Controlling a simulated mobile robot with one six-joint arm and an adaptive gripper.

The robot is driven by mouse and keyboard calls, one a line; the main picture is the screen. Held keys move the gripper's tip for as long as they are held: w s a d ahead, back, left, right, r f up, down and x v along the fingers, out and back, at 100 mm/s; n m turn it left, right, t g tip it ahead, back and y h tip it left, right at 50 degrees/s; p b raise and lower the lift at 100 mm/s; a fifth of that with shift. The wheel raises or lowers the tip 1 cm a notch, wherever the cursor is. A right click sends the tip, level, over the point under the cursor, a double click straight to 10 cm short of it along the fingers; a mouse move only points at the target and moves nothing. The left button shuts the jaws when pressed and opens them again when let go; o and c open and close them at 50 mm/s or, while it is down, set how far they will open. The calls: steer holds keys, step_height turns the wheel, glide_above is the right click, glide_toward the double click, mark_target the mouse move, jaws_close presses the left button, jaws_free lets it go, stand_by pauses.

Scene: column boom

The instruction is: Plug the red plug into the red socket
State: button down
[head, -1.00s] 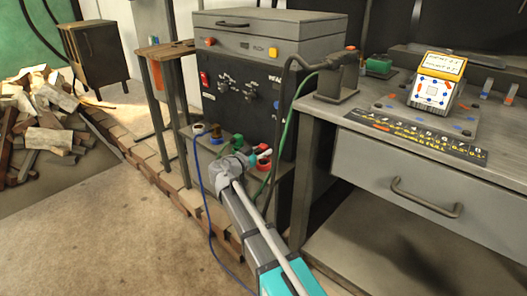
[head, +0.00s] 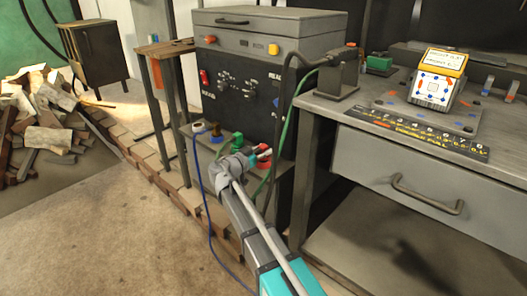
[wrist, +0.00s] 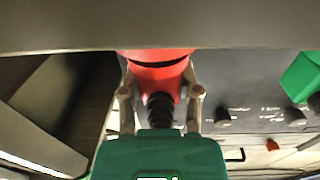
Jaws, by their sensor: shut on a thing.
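My gripper (wrist: 160,92) is shut on the red plug (wrist: 158,72), one finger on each side. The plug has a dark band, and a black ribbed cable sleeve (wrist: 160,108) comes from it towards the camera. In the head view my gripper (head: 250,160) is low in front of the dark panel, above the small shelf. Red parts (head: 264,151) show just beyond its fingers; I cannot tell there which is plug and which is socket. No red socket can be made out clearly in the wrist view.
A green connector (head: 238,140) stands left of my gripper, and a blue cable (head: 203,185) hangs from the shelf. The grey cabinet (head: 268,35) stands behind, and the workbench (head: 310,130) is close on the right.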

steer(key=shift+f, duration=0.15)
steer(key=c, duration=0.6)
jaws_free()
steer(key=shift+s, duration=0.1)
steer(key=v, duration=1)
steer(key=shift+s+a, duration=0.25)
stand_by(0.4)
stand_by(0.4)
